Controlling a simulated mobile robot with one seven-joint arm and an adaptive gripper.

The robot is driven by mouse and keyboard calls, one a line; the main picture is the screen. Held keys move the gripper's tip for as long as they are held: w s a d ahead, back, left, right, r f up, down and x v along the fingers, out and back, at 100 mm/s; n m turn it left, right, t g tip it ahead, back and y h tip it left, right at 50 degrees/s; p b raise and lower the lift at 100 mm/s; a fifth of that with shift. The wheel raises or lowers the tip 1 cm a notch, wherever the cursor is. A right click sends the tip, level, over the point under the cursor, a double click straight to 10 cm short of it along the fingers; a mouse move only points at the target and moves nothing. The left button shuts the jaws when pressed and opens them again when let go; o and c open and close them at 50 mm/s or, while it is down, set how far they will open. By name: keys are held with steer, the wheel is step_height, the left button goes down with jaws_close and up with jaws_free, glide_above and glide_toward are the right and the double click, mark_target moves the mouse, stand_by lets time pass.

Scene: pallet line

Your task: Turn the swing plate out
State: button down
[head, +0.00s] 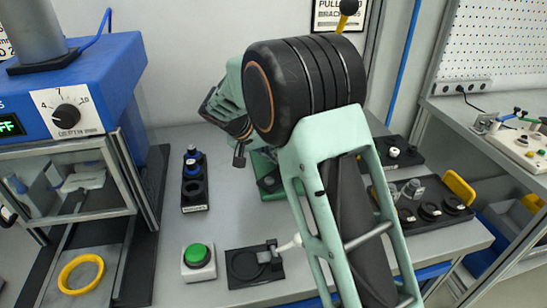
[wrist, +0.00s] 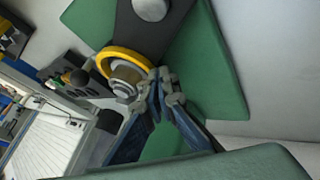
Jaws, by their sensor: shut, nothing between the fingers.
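My gripper (wrist: 163,82) is shut and empty in the wrist view, its two fingers meeting near a yellow ring around a stepped grey round part. A dark plate (wrist: 133,33) with a silver round hub lies just past the fingertips, in front of green panels (wrist: 212,60); it may be the swing plate, but I cannot tell for sure. I cannot tell whether the fingertips touch it. In the head view my arm covers the middle, hiding most of a green machine; its green base (head: 271,190) shows below my arm. The plate cannot be made out there.
A green button box (head: 198,260), a black holder (head: 194,192) and a dark fixture (head: 254,267) are on the table. Dark trays (head: 430,205) stand to the right. Some grey tabletop (head: 223,225) is bare between them.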

steer(key=shift+s+d+m+g+h+b, duration=0.15)
steer(key=shift+d+m+g+h, duration=0.1)
steer(key=shift+d+m+g, duration=0.25)
steer(key=shift+s+d+m+g+h+b, duration=0.15)
steer(key=shift+d+m+g+h, duration=0.15)
steer(key=shift+m, duration=0.4)
steer(key=shift+s+d+m+g+h, duration=0.35)
steer(key=shift+d+m+g, duration=0.3)
steer(key=shift+m, duration=0.55)
steer(key=shift+s+d+m+g+p, duration=0.55)
steer(key=shift+m+g, duration=0.15)
steer(key=shift+m, duration=0.35)
steer(key=shift+s+d+m+g+p, duration=0.4)
steer(key=shift+s+d+m+g, duration=0.2)
steer(key=shift+m, duration=0.45)
steer(key=shift+s+d+m+g, duration=0.1)
steer(key=shift+s+m+g, duration=0.35)
steer(key=shift+m, duration=0.25)
steer(key=shift+s+d, duration=0.2)
steer(key=shift+s, duration=0.6)
steer(key=shift+s+d, duration=0.15)
steer(key=shift+s, duration=0.6)
steer(key=shift+s+m+g+p, duration=0.35)
steer(key=shift+s+m+g, duration=0.05)
steer(key=shift+m, duration=0.3)
steer(key=shift+s, duration=0.1)
steer(key=shift+a, duration=0.1)
steer(key=v, duration=1.2)
